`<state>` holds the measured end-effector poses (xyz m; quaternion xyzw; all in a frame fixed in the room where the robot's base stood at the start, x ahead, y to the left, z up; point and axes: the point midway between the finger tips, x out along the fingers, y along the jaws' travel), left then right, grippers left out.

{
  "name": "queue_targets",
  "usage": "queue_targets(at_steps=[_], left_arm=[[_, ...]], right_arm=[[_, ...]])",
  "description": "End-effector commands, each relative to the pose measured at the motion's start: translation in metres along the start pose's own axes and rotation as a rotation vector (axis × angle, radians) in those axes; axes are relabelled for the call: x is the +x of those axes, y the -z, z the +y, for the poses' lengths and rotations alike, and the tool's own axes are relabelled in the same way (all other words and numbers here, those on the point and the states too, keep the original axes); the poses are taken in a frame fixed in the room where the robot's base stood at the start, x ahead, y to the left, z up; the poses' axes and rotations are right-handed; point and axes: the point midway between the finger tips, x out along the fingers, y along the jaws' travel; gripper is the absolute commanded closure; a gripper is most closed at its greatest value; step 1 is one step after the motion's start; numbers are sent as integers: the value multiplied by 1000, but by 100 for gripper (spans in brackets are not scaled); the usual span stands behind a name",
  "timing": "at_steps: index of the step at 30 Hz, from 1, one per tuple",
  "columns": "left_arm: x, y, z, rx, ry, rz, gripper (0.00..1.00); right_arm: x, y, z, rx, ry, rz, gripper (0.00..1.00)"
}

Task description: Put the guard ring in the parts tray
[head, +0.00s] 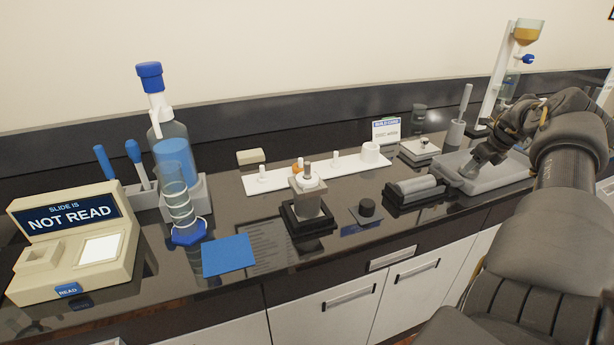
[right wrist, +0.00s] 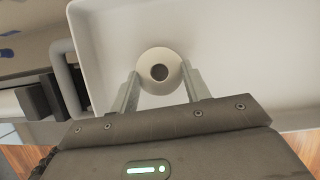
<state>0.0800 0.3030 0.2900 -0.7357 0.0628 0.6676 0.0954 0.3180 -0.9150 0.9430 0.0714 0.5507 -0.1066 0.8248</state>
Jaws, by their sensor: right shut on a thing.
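The guard ring, a pale round ring with a dark hole (right wrist: 160,89), sits between the fingers of my right gripper (right wrist: 161,82) in the right wrist view. The gripper is shut on it. The parts tray, a light grey shallow tray (right wrist: 240,60), lies beneath the ring. In the head view the tray (head: 502,182) is at the right of the bench, and my right gripper (head: 469,170) points down at its left end. The ring cannot be made out there. Whether it touches the tray floor, I cannot tell. My left gripper is not in view.
A dark fixture with a grey cylinder (head: 417,187) stands just left of the tray. A balance-like plate (head: 420,149) and a stand with an amber funnel (head: 526,34) are behind it. A white peg rack (head: 318,171) lies mid-bench.

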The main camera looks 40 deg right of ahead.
Motion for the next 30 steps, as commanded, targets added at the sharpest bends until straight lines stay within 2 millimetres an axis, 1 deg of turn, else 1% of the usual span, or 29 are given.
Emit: queue_targets(at_steps=[8, 18, 19, 24, 30], left_arm=[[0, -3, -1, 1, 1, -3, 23], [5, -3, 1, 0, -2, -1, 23], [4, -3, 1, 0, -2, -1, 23], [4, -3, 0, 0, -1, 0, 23], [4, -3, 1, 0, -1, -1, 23]], right_arm=[[0, 0, 0, 0, 0, 0, 80], [6, 2, 0, 0, 0, 0, 80], [5, 2, 0, 0, 1, 0, 51], [5, 2, 0, 0, 0, 0, 28], [5, 2, 0, 0, 0, 0, 28]])
